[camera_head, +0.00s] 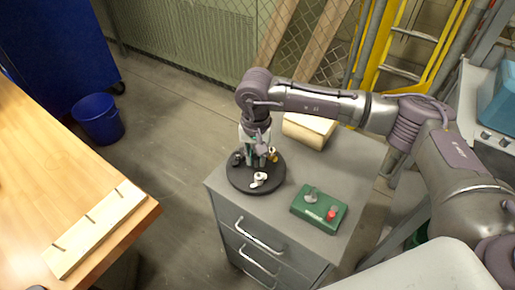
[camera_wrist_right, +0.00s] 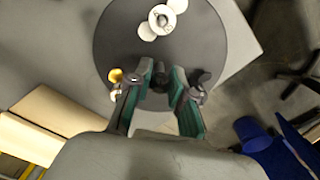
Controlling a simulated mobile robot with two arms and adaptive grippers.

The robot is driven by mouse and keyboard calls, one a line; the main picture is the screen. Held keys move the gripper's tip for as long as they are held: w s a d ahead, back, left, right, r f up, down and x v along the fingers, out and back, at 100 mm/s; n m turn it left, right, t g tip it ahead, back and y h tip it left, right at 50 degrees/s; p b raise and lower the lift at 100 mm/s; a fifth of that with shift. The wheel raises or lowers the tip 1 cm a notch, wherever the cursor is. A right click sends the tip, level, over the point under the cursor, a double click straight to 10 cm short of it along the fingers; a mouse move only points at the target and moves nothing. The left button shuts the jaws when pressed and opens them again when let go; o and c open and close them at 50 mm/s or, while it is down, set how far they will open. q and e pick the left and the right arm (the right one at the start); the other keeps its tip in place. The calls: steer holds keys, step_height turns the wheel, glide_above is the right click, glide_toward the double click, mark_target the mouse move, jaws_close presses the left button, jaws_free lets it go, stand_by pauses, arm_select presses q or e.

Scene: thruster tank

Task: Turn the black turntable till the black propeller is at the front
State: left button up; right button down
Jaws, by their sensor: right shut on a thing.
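The black turntable (camera_head: 240,183) is a round disc on top of the grey cabinet; it also shows in the right wrist view (camera_wrist_right: 120,40). A white propeller (camera_head: 259,180) is at its front, and shows at the top of the wrist view (camera_wrist_right: 160,18). A gold propeller (camera_head: 273,155) sits at its right rear (camera_wrist_right: 115,76). The black propeller (camera_head: 237,159) is at its left rear, and in the wrist view it is right of the fingers (camera_wrist_right: 203,78). My right gripper (camera_wrist_right: 161,74) points down at the rear part, its fingers around a small dark upright part, mostly hidden. My left gripper is out of view.
A green control box (camera_head: 319,209) with a lever and red button stands right of the turntable. A cream block (camera_head: 308,130) lies behind it. A wooden table (camera_head: 50,170) with a pale slotted board (camera_head: 95,230) is at left. A blue bucket (camera_head: 98,119) is on the floor.

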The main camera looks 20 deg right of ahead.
steer(key=shift+f+n+b, duration=0.15)
steer(key=shift+n+b, duration=0.35)
steer(key=shift+n, duration=0.1)
steer(key=shift+n+b, duration=0.55)
steer(key=shift+n, duration=0.15)
steer(key=shift+n+b, duration=0.45)
steer(key=shift+n, duration=0.15)
steer(key=shift+n, duration=0.3)
